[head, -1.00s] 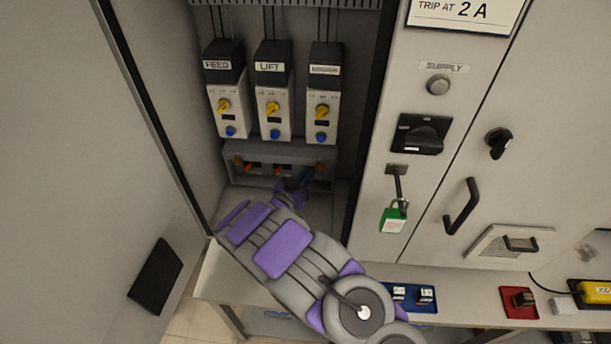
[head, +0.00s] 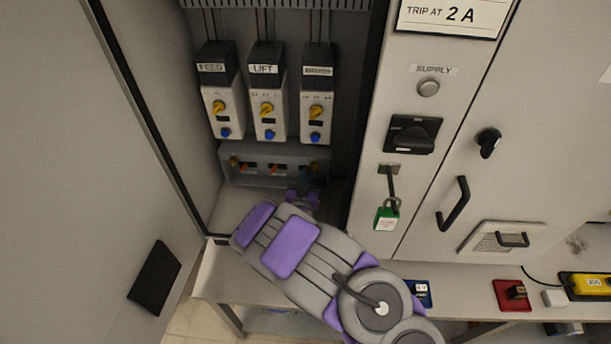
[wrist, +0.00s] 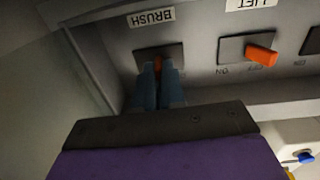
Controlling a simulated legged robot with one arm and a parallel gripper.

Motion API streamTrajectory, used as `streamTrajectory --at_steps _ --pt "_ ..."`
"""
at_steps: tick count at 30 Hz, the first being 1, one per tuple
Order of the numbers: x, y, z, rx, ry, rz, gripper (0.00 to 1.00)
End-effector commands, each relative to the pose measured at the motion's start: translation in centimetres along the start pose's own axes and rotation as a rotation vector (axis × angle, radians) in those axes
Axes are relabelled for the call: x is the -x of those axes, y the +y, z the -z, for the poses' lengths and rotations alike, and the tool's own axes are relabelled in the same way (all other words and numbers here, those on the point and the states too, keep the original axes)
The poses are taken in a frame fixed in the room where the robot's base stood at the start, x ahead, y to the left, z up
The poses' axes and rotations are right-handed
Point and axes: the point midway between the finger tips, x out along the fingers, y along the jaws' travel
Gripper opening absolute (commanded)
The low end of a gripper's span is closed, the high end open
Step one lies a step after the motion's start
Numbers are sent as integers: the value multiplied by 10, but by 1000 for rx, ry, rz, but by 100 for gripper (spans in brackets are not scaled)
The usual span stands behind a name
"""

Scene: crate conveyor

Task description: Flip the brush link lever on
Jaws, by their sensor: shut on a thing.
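The brush link lever (wrist: 158,65) is a small orange lever under the upside-down BRUSH label (wrist: 151,17) in the wrist view. My gripper (wrist: 159,72) is shut on it, with its blue-grey fingers covering most of it, so which way it points is hard to tell. In the head view my gripper (head: 312,177) is at the right end of the grey link panel (head: 230,150), below the third module. The lever is hidden there behind the fingers.
The orange lift lever (wrist: 262,57) is beside it, tilted toward its OFF mark. The cabinet side wall (wrist: 85,70) is close on the left. A green padlock (head: 387,216) hangs outside the cabinet.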

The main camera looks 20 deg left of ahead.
Motion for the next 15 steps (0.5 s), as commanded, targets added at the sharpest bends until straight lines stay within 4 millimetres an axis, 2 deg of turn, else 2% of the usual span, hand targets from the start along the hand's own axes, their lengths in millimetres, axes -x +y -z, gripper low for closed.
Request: streamTrajectory --at_steps 3,4,11,15 --pt "-1 -2 2 -2 6 2 0" --pt "-1 -2 2 -2 6 2 12" --pt "0 -1 1 -1 3 0 34" --pt "0 0 1 -1 3 0 35"
